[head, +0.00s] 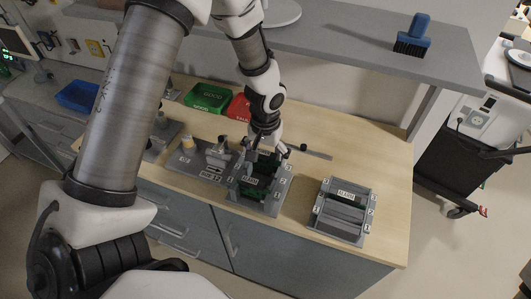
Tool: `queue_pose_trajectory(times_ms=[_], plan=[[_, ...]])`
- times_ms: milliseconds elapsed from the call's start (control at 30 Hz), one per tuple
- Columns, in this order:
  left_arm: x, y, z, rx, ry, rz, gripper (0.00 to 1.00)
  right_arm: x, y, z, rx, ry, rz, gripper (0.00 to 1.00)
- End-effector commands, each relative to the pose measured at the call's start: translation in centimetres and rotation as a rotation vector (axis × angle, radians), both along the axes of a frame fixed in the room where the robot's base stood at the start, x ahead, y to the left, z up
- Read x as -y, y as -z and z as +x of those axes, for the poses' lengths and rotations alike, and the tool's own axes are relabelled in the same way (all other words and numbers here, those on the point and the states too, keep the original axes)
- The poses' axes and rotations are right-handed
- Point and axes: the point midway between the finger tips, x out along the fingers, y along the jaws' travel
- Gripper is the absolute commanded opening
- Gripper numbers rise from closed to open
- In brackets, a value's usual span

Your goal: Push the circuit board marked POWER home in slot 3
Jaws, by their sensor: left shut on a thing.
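A grey slotted rack (272,207) with numbered tags along its right side stands on the wooden bench. Green circuit boards (258,190) show inside it. My left gripper (266,150) points down at the back end of this rack, shut on a dark green board there. The fingers hide most of that board. I cannot read its marking or tell how deep it sits. My right gripper is not in view.
A second grey slotted rack (341,213) stands to the right. Green (208,98) and red (238,108) bins stand behind. A grey shelf (340,52) with a blue brush (413,35) overhangs the back. The bench's right end is clear.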

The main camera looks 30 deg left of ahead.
Motion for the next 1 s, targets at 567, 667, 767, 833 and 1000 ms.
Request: queue_pose_trajectory(times_ms=[567,667,767,833,1000], plan=[[0.00,0.71,0.00,0.000,0.000,0.000,0.59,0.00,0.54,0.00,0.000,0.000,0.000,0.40],[0.00,0.67,0.00,0.000,0.000,0.000,0.59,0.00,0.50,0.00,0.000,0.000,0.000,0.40],[0.00,0.66,0.00,0.000,0.000,0.000,0.59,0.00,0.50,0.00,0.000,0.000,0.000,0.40],[0.00,0.66,0.00,0.000,0.000,0.000,0.59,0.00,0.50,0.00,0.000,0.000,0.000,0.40],[0.00,0.65,0.00,0.000,0.000,0.000,1.00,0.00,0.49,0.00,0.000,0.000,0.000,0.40]])
